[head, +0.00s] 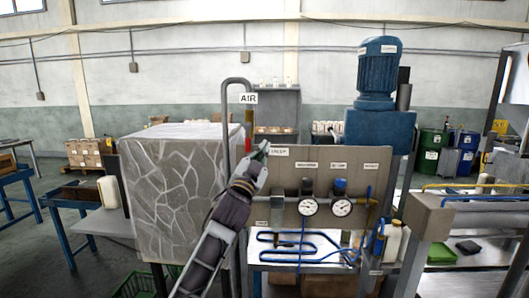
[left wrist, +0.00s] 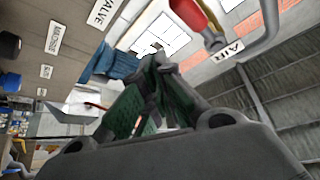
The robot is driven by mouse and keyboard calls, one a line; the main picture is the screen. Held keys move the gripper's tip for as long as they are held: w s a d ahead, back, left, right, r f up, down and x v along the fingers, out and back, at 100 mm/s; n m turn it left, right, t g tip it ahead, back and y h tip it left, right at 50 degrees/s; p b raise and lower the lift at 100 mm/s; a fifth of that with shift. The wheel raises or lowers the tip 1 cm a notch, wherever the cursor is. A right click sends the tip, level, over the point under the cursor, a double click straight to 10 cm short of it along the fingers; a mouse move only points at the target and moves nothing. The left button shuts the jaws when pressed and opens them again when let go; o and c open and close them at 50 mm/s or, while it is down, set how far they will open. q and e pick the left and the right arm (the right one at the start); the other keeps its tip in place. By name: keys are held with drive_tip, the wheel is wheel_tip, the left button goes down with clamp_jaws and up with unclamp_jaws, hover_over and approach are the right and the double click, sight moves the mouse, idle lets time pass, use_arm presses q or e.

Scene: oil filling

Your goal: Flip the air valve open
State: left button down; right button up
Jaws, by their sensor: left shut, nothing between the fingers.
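The air valve's red handle (head: 249,130) shows in the head view as a small upright strip, just above my left gripper and beside the grey air pipe (head: 227,125). In the left wrist view the red handle (left wrist: 192,14) is larger, at the top edge and partly cut off, with the grey pipe (left wrist: 262,38) to its right. My left gripper (head: 263,152) is shut and empty, at the panel's upper left corner just below the handle. Its fingers (left wrist: 160,66) look apart from the handle in the wrist view. My arm hides part of the panel's left side. My right gripper is not seen.
The grey panel (head: 290,187) carries two gauges (head: 309,206) and labels. An AIR sign (head: 248,98) hangs on the pipe. A large grey block (head: 170,195) stands left of my arm. A blue motor (head: 377,75) rises behind the panel. Space above the panel's left part looks clear.

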use_arm(q)
drive_tip(key=s+a+b, duration=0.1)
drive_tip(key=s+a, duration=0.2)
drive_tip(key=s, duration=0.4)
drive_tip(key=shift+a, duration=0.4)
